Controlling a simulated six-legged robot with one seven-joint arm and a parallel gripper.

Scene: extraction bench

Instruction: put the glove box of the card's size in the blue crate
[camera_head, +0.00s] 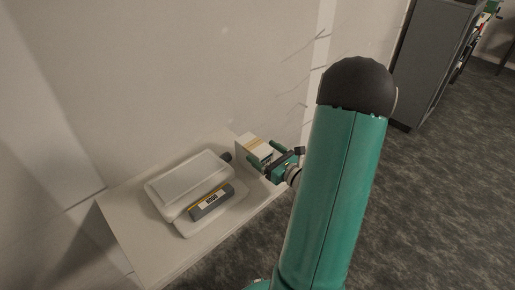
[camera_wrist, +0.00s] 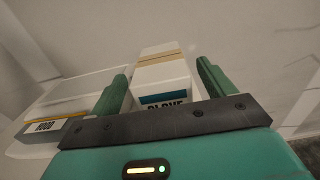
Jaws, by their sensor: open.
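A white glove box (camera_wrist: 162,72) with a tan band stands on the bench in front of my gripper. In the wrist view its near face has a dark blue strip and dark lettering that looks like "GLOVE", partly cut off by my gripper. The box also shows in the head view (camera_head: 250,145). My gripper (camera_head: 267,162) is open, with one green finger on each side of the box in the wrist view; I cannot tell whether they touch it. No size mark is readable. I see neither the card nor the blue crate.
A white bench (camera_head: 128,232) stands against the wall. On it, left of the box, are a white lidded tub (camera_head: 186,178) and a grey block with a label and yellow edge (camera_head: 212,203). A dark grey cabinet (camera_head: 428,65) stands at the far right. Carpet floor is open at right.

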